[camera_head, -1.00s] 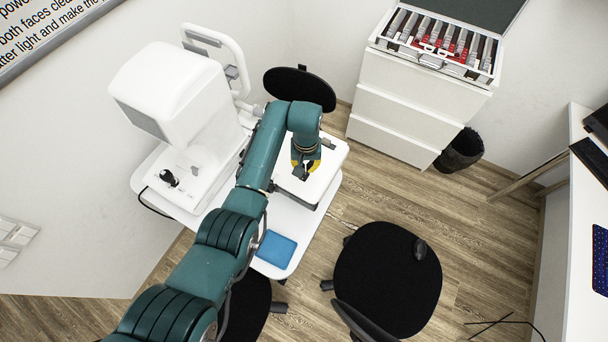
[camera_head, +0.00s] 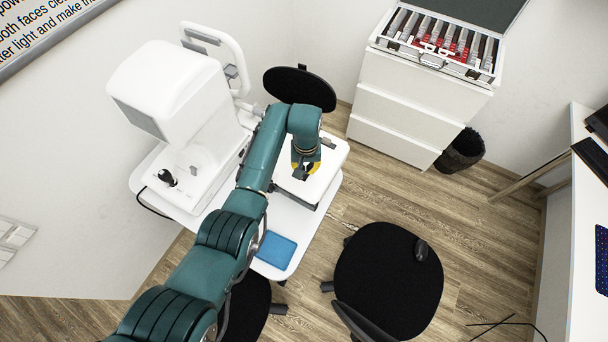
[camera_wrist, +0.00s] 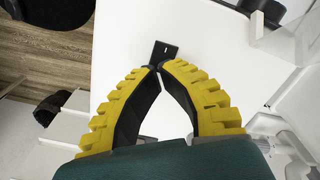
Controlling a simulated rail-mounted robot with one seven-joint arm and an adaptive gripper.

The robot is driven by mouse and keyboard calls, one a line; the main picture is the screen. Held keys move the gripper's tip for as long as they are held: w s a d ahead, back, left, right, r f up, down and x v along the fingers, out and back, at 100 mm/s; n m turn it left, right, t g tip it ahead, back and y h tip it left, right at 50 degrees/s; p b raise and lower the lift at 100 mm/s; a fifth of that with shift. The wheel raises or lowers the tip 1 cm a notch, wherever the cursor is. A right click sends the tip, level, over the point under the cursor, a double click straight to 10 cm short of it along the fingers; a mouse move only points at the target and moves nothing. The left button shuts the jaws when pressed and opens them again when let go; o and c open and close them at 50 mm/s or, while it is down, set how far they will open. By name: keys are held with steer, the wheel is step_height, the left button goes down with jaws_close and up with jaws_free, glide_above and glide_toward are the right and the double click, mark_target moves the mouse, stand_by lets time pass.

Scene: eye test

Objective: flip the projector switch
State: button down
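A small black switch plate (camera_wrist: 165,51) with a light mark lies on a white flat surface (camera_wrist: 215,45) in the wrist view. In the head view a dark piece (camera_head: 328,143) sits at the far edge of the white unit (camera_head: 331,160) under my gripper. My gripper (camera_wrist: 159,67) has yellow ribbed fingers with black inner faces. Its tips meet just short of the plate, with nothing seen between them. I cannot tell whether they touch the switch. In the head view my gripper (camera_head: 306,172) points down over the unit, partly hidden by my wrist.
A large white eye-test machine (camera_head: 175,95) stands left of my arm on a white table (camera_head: 290,225). A blue pad (camera_head: 276,248) lies at the table's front. Black stools (camera_head: 300,88) and a black chair (camera_head: 385,275) stand around it. A lens case (camera_head: 440,45) sits on a white drawer cabinet.

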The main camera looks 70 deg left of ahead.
steer(key=shift+f+b, duration=0.75)
steer(key=shift+f, duration=0.3)
stand_by(0.4)
step_height(320, 180, up, 7)
steer(key=p, duration=0.7)
steer(key=shift+r, duration=0.15)
